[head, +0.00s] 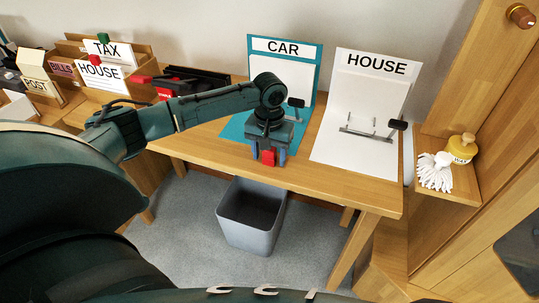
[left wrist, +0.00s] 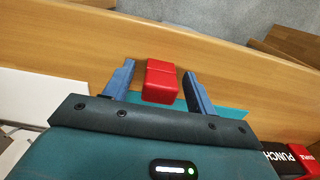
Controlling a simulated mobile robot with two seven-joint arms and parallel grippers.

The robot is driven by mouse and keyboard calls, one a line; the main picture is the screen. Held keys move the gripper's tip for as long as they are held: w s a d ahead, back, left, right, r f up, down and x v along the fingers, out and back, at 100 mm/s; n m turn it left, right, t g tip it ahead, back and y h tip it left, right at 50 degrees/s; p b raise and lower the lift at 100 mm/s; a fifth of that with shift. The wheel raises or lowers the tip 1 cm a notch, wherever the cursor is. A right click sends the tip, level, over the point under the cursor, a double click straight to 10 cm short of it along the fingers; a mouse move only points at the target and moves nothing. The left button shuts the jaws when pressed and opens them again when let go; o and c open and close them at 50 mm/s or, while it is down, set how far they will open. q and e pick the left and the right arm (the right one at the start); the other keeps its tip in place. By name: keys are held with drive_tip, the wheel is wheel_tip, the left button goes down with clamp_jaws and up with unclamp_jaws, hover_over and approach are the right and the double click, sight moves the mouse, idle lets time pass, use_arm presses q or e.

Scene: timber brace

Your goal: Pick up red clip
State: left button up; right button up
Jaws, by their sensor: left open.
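The red clip (head: 268,157) sits near the front edge of the wooden table, just in front of the teal CAR folder. My left gripper (head: 269,155) is over it, pointing down, with its blue fingers apart. In the left wrist view the red clip (left wrist: 161,82) lies between the two open fingers (left wrist: 159,70), with a visible gap on each side. The gripper is not closed on it. My right gripper is not in view.
The CAR folder (head: 235,128) and the white HOUSE folder (head: 335,150) stand open on the table. A grey bin (head: 250,225) is below the front edge. A red and black punch (left wrist: 295,160) and letter boxes are to the left.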

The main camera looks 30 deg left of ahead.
use_arm(q)
drive_tip(key=c, duration=1)
